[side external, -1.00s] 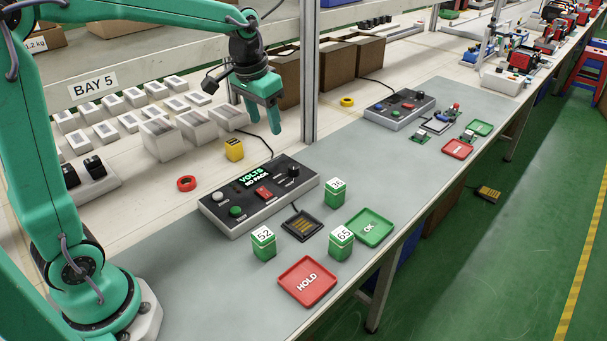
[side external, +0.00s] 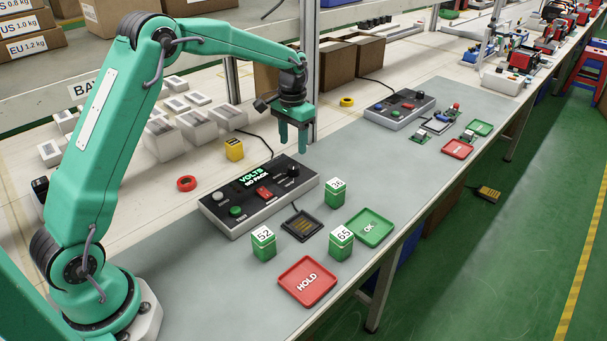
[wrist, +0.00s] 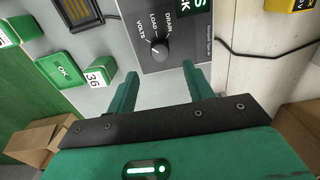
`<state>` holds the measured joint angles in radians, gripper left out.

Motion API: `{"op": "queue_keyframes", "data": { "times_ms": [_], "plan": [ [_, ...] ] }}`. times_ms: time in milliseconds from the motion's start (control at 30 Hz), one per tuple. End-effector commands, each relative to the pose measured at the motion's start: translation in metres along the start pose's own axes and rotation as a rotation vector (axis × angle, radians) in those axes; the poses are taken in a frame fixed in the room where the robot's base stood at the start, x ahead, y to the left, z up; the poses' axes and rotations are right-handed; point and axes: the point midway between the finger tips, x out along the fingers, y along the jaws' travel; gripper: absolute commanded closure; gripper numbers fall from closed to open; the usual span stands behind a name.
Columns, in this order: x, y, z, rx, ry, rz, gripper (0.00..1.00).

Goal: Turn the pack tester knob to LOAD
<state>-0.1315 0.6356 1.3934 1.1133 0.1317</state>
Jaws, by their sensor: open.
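The pack tester (side external: 258,194) is a grey box with a black top, and its green display (side external: 254,177) reads VOLTS NO PACK. The dark knob (side external: 293,171) is near its right end. The wrist view shows the knob (wrist: 159,50) with VOLTS, LOAD and DRAIN printed around it; I cannot clearly tell where its pointer aims. My gripper (side external: 292,151) is open and empty, pointing down just above the knob. In the wrist view, the fingers of my gripper (wrist: 160,72) lie to either side of the knob, not visibly touching it.
A red switch (side external: 264,193) and a green button (side external: 236,211) are on the tester. Green packs (side external: 336,194), a black socket (side external: 301,223), a red HOLD tray (side external: 307,281) and a green OK tray (side external: 370,228) are in front. A metal post (side external: 318,70) stands close behind my gripper.

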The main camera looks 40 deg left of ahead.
Motion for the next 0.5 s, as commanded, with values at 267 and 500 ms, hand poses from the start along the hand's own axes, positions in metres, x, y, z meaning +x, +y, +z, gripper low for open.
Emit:
{"op": "queue_keyframes", "data": {
  "times_ms": [267,500],
  "plan": [
    [0.005,0.0,0.0,0.0,-0.001,0.0,0.48],
    [0.027,0.0,0.001,0.0,-0.002,0.0,0.48]
  ]
}}
